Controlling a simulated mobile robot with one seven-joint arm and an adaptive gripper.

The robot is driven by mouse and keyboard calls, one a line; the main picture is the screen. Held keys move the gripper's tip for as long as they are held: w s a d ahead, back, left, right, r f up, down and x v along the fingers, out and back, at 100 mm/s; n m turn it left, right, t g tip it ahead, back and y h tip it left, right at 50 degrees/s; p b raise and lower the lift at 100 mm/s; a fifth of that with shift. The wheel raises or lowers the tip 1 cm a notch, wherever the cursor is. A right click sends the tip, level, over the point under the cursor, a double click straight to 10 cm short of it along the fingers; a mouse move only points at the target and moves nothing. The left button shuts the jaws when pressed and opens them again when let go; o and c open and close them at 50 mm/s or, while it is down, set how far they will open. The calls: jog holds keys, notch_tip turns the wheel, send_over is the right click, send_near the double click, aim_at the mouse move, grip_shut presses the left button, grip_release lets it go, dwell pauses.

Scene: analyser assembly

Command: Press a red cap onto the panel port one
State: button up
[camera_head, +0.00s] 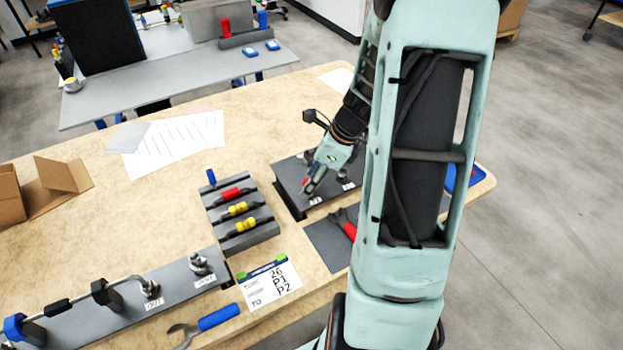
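The fingers hide the port there. A red piece (236,193) lies in the grey rack (262,238) left of the panel.
The rack also holds yellow pieces (240,208) and a blue peg (211,177). A red-handled tool (348,228) lies on a dark mat in front of the panel. A printed card (270,284), blue-handled wrench (219,317) and pipe fixture (180,289) are at the front left.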

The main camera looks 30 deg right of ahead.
jog(key=v, duration=1.2)
jog(key=shift+a, duration=0.2)
